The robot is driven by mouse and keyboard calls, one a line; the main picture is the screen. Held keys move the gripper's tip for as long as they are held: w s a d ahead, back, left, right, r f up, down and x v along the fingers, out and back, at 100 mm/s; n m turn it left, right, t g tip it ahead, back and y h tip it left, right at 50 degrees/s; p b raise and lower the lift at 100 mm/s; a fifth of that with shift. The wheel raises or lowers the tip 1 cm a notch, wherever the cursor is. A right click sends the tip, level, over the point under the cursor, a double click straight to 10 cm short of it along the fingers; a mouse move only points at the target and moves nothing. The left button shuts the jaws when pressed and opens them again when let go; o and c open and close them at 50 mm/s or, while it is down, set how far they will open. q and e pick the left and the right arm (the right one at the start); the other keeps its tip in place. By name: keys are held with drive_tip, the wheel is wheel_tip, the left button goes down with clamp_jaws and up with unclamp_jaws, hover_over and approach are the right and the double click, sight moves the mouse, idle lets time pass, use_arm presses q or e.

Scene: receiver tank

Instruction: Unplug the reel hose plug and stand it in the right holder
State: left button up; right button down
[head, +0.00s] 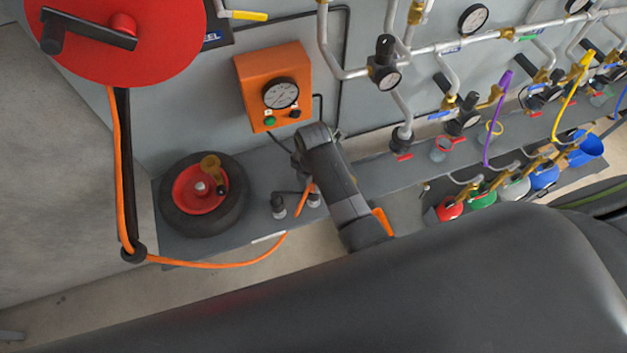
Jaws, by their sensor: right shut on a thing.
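The red hose reel (125,35) is on the wall at the upper left. Its orange hose (215,266) runs down through a black guide, sags below the shelf edge and rises to my right gripper. My right gripper (303,158) is shut above the shelf, in front of the wall under the orange box. It hides the plug at the hose's end, so I cannot see how the plug sits in the jaws. Two small holders stand on the shelf, the left holder (278,206) clear and the right holder (314,200) partly hidden by my gripper. My left gripper is not in view.
A tyre with a red hub (206,190) lies on the shelf left of the holders. The orange box (272,85) with a gauge is above. Pipes, valves and coloured hoses fill the right.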

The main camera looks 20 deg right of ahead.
drive_tip(key=shift+f, duration=0.5)
